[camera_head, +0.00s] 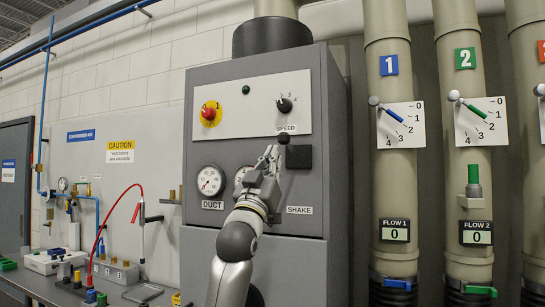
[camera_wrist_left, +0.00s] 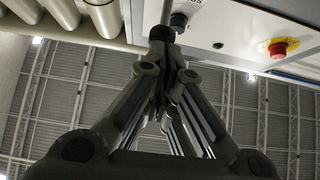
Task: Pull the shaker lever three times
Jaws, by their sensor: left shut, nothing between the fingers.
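The shaker lever shows as a black ball knob (camera_head: 284,137) in front of a black plate (camera_head: 299,157) on the grey machine (camera_head: 263,100), above the SHAKE label. My left gripper (camera_head: 273,156) is shut and comes up from below, with its tips just below and left of the knob. It seems close to or against the lever; contact is hard to tell. In the left wrist view the fingers converge to shut tips (camera_wrist_left: 161,45), with a dark round knob (camera_wrist_left: 162,33) right at them. The lever's shaft is mostly hidden. My right gripper is not in view.
Above are the red stop button (camera_head: 208,113), green light (camera_head: 246,90) and speed knob (camera_head: 285,105). The DUCT gauge (camera_head: 211,181) is left of my arm; another gauge (camera_head: 241,178) is partly hidden behind it. Large pipes (camera_head: 396,190) stand right; a bench (camera_head: 130,287) is left.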

